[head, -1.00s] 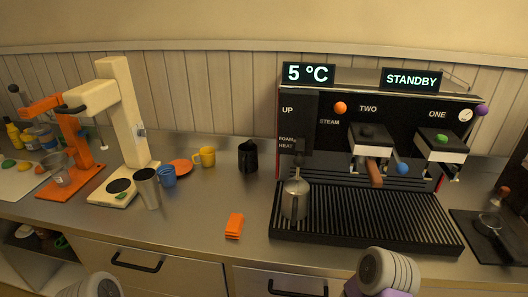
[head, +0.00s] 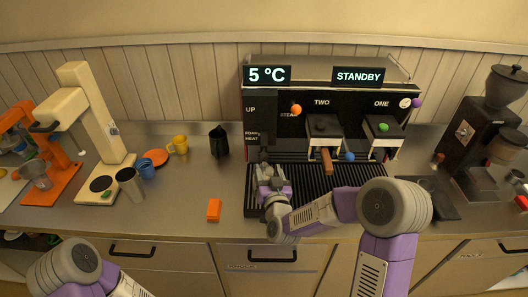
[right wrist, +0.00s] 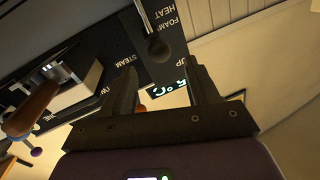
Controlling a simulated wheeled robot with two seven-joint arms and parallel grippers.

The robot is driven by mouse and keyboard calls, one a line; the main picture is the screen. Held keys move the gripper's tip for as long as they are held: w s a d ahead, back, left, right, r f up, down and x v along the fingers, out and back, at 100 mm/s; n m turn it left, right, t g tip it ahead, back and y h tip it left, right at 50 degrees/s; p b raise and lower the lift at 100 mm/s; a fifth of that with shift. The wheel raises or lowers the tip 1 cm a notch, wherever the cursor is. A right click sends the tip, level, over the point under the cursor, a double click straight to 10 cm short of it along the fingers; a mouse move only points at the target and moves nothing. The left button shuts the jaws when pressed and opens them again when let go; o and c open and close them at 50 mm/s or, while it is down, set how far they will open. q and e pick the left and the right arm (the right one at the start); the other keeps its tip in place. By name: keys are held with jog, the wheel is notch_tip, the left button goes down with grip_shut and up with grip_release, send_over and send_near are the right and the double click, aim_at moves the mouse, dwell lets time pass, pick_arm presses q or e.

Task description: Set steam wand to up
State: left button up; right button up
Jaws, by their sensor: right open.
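The espresso machine (head: 290,112) has a dark side panel marked UP, FOAM and HEAT from top to bottom. The dark steam wand (head: 264,152) is by the lower labels in the head view, partly hidden by my right gripper. In the right wrist view a dark rod with a ball end, apparently the steam wand (right wrist: 157,46), lies near FOAM and HEAT, beyond the fingers. My right gripper (right wrist: 160,75) is open, with nothing between its fingers. In the head view my right gripper (head: 266,175) is just below the wand. My left gripper is out of view.
The drip tray (head: 335,172) lies right of my right gripper. The metal pitcher is mostly or wholly hidden behind it. An orange block (head: 214,210) lies left on the counter. A black jug (head: 219,142) stands behind it. A grinder (head: 480,130) stands at the right.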

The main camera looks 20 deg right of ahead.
aim_at(265, 160)
jog(key=shift+w+d+f+p, duration=0.1)
jog(key=shift+w+p, duration=0.15)
jog(key=shift+w, duration=0.95)
jog(key=shift+w+d+r+p, duration=0.1)
jog(key=shift+w+p, duration=0.15)
jog(key=shift+w, duration=0.9)
jog(key=shift+w+d+f+p, duration=0.1)
jog(key=shift+w+p, duration=0.15)
jog(key=shift+w, duration=0.95)
jog(key=shift+c, duration=0.2)
grip_shut()
